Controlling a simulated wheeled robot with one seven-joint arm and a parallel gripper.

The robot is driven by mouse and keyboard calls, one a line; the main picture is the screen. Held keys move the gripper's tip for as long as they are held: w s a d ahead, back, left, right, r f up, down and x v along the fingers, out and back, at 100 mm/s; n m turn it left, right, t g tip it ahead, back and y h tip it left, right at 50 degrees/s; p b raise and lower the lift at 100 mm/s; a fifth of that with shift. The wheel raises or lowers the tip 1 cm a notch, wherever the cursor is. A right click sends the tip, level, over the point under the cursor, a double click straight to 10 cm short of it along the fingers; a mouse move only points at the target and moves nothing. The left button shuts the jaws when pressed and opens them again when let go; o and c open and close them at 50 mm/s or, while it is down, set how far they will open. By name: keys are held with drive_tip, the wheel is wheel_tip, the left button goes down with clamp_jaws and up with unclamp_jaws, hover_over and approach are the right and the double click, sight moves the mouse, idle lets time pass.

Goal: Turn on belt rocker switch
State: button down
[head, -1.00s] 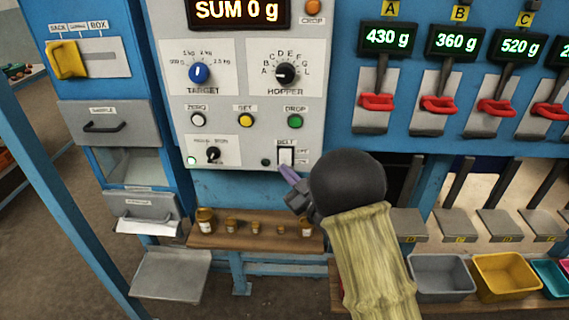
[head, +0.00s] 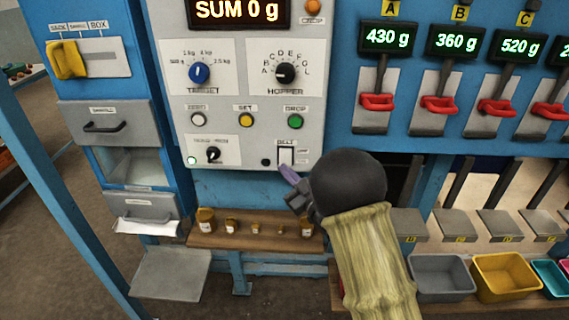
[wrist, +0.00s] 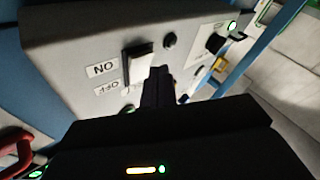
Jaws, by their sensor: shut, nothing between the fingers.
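The belt rocker switch (head: 286,155) is a white rocker in a dark frame, low on the right of the grey control panel, under a BELT label. In the wrist view the rocker (wrist: 138,65) has ON and OFF labels beside it. A small round lamp (head: 265,162) next to it looks dark. My gripper (head: 289,174) is shut and empty, its purplish fingertips just below the rocker. In the wrist view the fingertips (wrist: 158,72) are close to the rocker's OFF-side end; I cannot tell whether they touch it.
The panel also carries a blue TARGET knob (head: 199,72), a black HOPPER knob (head: 285,73) and a green DROP button (head: 295,121). A wooden shelf (head: 250,243) with several small brown weights is below. Red levers (head: 378,102) and bins (head: 441,276) are at right.

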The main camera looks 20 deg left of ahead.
drive_tip(key=shift+w, duration=0.15)
drive_tip(key=shift+w+b, duration=0.25)
drive_tip(key=shift+b, duration=0.05)
drive_tip(key=shift+w+a, duration=0.15)
drive_tip(key=shift+w, duration=0.15)
idle(0.6)
drive_tip(key=shift+s+f+b, duration=0.1)
drive_tip(key=shift+s+b, duration=0.05)
drive_tip(key=shift+b, duration=0.15)
drive_tip(key=shift+s+d, duration=0.2)
drive_tip(key=shift+s, duration=0.4)
drive_tip(key=s, duration=0.1)
drive_tip(key=s+b, duration=0.1)
drive_tip(key=s, duration=0.1)
drive_tip(key=s+d+r+b, duration=0.1)
drive_tip(key=shift+s, duration=0.4)
drive_tip(key=shift+f, duration=0.1)
